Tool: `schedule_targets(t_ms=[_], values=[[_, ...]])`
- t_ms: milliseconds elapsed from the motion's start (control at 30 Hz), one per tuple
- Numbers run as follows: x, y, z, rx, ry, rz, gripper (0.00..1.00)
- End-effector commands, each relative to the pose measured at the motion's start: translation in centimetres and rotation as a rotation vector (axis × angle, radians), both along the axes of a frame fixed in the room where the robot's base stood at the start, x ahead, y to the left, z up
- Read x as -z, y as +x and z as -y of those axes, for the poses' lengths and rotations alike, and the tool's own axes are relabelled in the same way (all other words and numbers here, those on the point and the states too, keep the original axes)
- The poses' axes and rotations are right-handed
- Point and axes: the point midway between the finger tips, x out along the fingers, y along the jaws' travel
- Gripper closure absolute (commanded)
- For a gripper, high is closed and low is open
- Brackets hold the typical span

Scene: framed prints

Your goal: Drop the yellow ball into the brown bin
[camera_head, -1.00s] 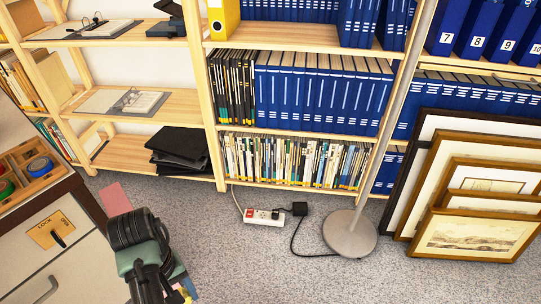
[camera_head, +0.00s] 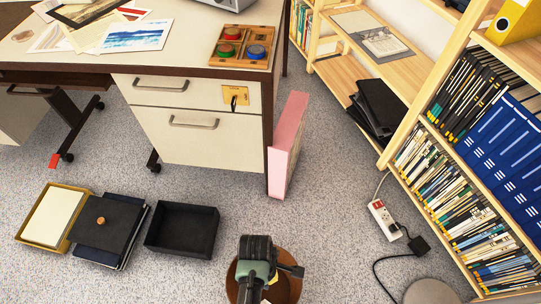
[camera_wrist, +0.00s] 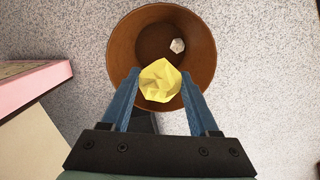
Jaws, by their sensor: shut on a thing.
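The yellow ball (camera_wrist: 160,81) looks like crumpled paper and sits between the two fingers of my gripper (camera_wrist: 163,84) in the wrist view. My gripper is shut on it. The brown bin (camera_wrist: 122,43) is round and open at the top, and lies beneath the ball in the wrist view. The ball covers the near part of the bin's opening. A small whitish crumpled piece (camera_wrist: 177,46) lies inside the bin. In the head view my gripper (camera_head: 255,272) is over the bin (camera_head: 291,286), and the ball is hidden there.
A pink box file (camera_head: 287,145) stands on the floor beside the desk (camera_head: 190,135). Black and yellowish trays (camera_head: 182,229) lie on the floor at left. A bookshelf (camera_head: 440,190) stands at right, with a power strip (camera_head: 384,220) on the floor beside it.

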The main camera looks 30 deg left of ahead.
Motion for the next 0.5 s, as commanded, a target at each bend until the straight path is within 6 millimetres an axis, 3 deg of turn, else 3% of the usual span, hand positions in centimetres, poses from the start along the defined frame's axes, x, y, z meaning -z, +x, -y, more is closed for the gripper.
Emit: schedule_targets(t_ms=[500], values=[[5.1, 0.1, 0.0, 0.002, -0.001, 0.0, 0.9]])
